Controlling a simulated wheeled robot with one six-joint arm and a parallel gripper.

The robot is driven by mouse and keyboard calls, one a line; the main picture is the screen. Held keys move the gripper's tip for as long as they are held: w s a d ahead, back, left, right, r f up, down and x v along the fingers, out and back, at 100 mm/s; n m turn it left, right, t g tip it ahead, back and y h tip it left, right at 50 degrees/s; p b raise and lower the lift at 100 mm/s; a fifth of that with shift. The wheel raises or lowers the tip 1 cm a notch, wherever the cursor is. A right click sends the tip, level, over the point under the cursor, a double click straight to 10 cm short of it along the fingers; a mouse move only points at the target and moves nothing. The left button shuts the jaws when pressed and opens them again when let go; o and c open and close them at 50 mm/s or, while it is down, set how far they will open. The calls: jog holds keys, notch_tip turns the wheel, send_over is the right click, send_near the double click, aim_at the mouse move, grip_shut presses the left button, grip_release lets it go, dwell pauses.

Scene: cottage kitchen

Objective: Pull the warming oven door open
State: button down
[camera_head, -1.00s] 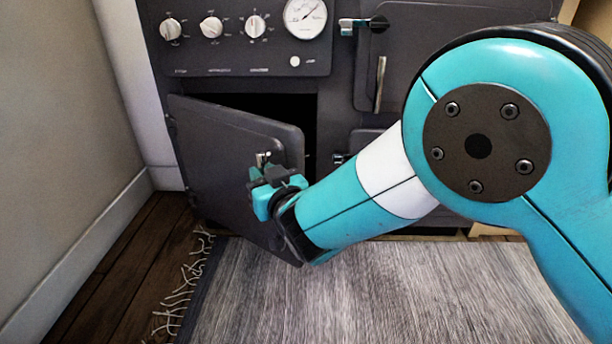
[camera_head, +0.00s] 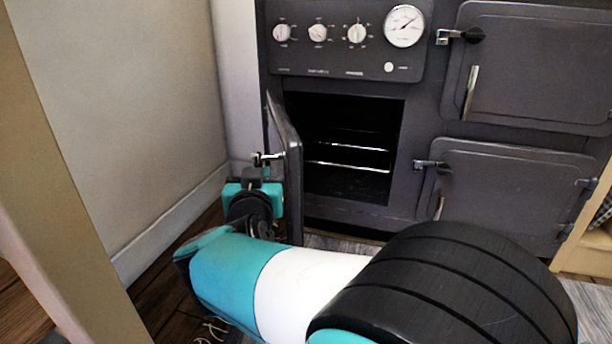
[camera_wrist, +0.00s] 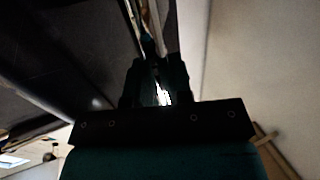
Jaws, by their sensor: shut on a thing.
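The warming oven door (camera_head: 291,170) is a dark panel hinged on the left of its opening. It stands wide open, seen nearly edge-on, swung out from the range. The oven interior (camera_head: 345,150) is dark with shiny rack bars. My gripper (camera_head: 262,170) is at the door's metal latch handle (camera_head: 268,157), on the door's left side near the wall, and is shut on it. In the dark wrist view, my gripper's fingers (camera_wrist: 158,85) close around a bright piece of metal; the exact contact is hard to see.
The range's control panel (camera_head: 345,40) with knobs and a gauge is above the opening. Two closed doors, upper (camera_head: 545,65) and lower (camera_head: 510,195), are on the right. A wall (camera_head: 125,120) stands close left of my gripper. A grey rug (camera_head: 345,244) lies before the range.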

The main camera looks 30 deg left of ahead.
jog(key=shift+s+a, duration=0.3)
jog(key=c, duration=1.1)
grip_release()
jog(key=shift+o, duration=0.2)
